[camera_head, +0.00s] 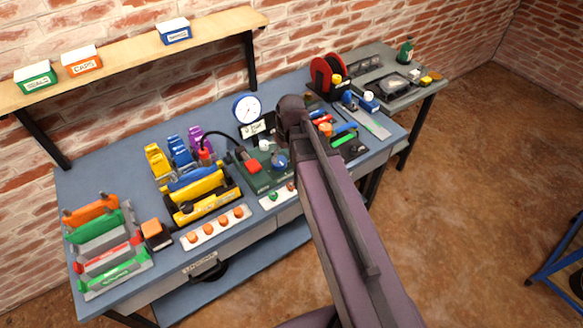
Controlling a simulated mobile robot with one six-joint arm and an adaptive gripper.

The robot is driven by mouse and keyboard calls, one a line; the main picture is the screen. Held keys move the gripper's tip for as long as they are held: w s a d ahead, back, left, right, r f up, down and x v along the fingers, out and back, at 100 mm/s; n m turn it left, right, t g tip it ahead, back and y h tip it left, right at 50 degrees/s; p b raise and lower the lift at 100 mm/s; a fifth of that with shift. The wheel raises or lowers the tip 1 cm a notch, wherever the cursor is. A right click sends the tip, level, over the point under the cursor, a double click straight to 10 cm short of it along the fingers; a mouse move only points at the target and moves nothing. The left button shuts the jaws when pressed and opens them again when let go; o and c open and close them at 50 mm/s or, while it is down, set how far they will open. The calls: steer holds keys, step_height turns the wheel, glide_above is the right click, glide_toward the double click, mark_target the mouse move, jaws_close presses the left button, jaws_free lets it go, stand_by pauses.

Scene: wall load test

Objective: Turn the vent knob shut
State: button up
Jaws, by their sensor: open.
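A green test unit (257,180) stands on the blue workbench, near the middle. My purple-grey arm reaches in from the bottom right and ends in view just above and right of the unit. My gripper does not show; the arm hides part of the bench there.
Yellow, blue and purple clamps (178,152) and a yellow tool (205,197) stand to the left. Coloured racks (105,250) fill the bench's left end. A red reel (327,75) stands at back right. A wooden shelf (125,63) with bins hangs above.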

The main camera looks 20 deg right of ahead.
steer(key=s+m+h, duration=0.1)
steer(key=s+m, duration=0.2)
steer(key=s, duration=0.3)
steer(key=shift+s+d+r+p, duration=0.2)
steer(key=shift+s+r+p, duration=0.1)
steer(key=shift+r+p, duration=0.05)
stand_by(1.2)
